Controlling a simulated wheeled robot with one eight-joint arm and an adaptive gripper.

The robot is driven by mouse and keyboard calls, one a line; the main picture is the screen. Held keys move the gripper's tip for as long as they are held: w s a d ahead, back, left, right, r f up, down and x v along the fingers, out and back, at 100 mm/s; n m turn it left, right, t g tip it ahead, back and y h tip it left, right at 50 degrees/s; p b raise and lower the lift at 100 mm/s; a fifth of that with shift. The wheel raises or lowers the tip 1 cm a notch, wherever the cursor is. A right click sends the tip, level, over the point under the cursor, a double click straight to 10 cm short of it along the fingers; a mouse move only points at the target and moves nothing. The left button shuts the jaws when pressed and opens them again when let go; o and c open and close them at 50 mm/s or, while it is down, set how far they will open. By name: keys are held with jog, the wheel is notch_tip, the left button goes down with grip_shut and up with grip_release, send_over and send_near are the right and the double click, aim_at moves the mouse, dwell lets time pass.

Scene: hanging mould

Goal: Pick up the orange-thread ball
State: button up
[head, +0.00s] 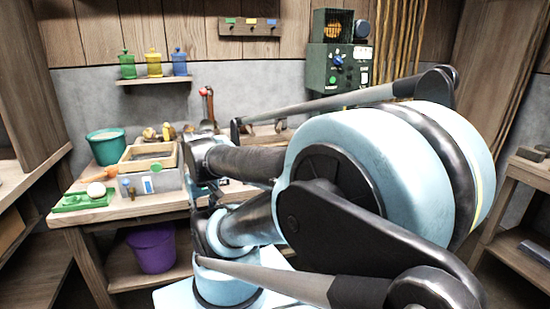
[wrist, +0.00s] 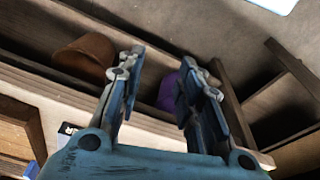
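A pale ball (head: 96,189) sits on a green tray (head: 70,203) at the left front of the workbench in the head view. It is too small there to tell whether it has orange thread, and no ball shows in the wrist view. My gripper (wrist: 162,60) is open and empty in the wrist view, its two fingers well apart. In the head view my arm covers much of the middle and right, and I cannot make out the fingers there.
The workbench (head: 130,208) also holds a teal bucket (head: 104,147) and a wooden-framed box (head: 150,158). A purple bucket (head: 152,248) stands on the shelf below; it also shows in the wrist view (wrist: 168,92), near a brown pot (wrist: 85,55). A green control box (head: 339,72) hangs on the wall.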

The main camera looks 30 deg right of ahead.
jog(key=shift+o, duration=0.8)
jog(key=o, duration=0.8)
jog(key=shift+s+d+r, duration=0.2)
jog(key=shift+r, duration=0.55)
jog(key=shift+o, duration=0.2)
jog(key=w+d+r+m, duration=0.8)
jog(key=w+d+r, duration=0.7)
jog(key=w+d+r+m, duration=0.2)
jog(key=d, duration=0.5)
jog(key=w+d+r+m, duration=0.1)
jog(key=w+d, duration=0.2)
jog(key=d, duration=0.3)
jog(key=d+m, duration=0.3)
jog(key=d, duration=1.1)
jog(key=shift+y, duration=0.4)
jog(key=x, duration=1.6)
jog(key=shift+s+a+f, duration=0.15)
jog(key=shift+a+f, duration=0.1)
